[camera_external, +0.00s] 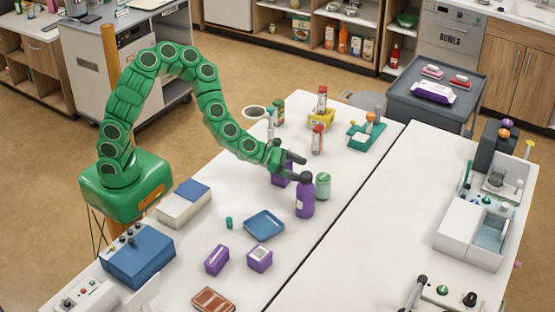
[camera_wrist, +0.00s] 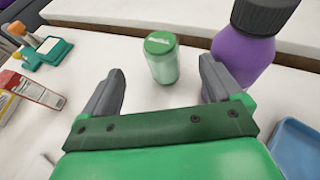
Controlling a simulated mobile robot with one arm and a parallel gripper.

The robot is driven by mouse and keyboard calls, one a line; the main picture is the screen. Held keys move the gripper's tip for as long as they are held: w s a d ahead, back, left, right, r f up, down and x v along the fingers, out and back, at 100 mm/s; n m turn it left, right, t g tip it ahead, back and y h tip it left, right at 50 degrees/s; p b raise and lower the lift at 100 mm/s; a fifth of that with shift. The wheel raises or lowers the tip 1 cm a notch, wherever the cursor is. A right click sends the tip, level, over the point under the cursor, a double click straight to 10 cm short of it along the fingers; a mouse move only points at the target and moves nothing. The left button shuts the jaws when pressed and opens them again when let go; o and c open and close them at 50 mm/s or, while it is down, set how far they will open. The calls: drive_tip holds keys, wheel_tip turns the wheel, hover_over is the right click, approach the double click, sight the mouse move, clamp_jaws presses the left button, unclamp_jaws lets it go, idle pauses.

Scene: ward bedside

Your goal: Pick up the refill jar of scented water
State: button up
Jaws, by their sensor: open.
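A pale green jar with a green lid (camera_external: 323,186), which looks like the refill jar, stands upright on the white table. It also shows in the wrist view (camera_wrist: 162,64), framed between my fingertips and apparently just beyond them. No label can be read. My gripper (camera_external: 301,168) is open and empty, low over the table to the left of the jar. In the wrist view its two grey fingers (camera_wrist: 161,78) are spread wide. A purple bottle with a dark cap (camera_external: 305,198) stands close to the jar; in the wrist view (camera_wrist: 242,55) it is just beside the right finger.
A purple item (camera_external: 279,178) is partly hidden by my gripper. A blue tray (camera_external: 264,224) lies nearer the front. A teal holder (camera_external: 362,137), a red-labelled carton (camera_external: 317,140) and a yellow holder (camera_external: 321,119) stand farther back. The table right of the jar is clear.

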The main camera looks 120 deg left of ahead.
sight(328, 177)
drive_tip(key=shift+x, duration=5.9)
drive_tip(key=shift+f, duration=0.1)
drive_tip(key=c, duration=1.2)
drive_tip(key=shift+c, duration=0.2)
drive_tip(key=shift+d+r, duration=0.1)
drive_tip(key=shift+r, duration=0.75)
drive_tip(key=s+d+r, duration=0.6)
drive_tip(key=s+r, duration=0.5)
drive_tip(key=s, duration=0.1)
drive_tip(key=shift+s+r, duration=0.2)
drive_tip(key=shift+s, duration=0.1)
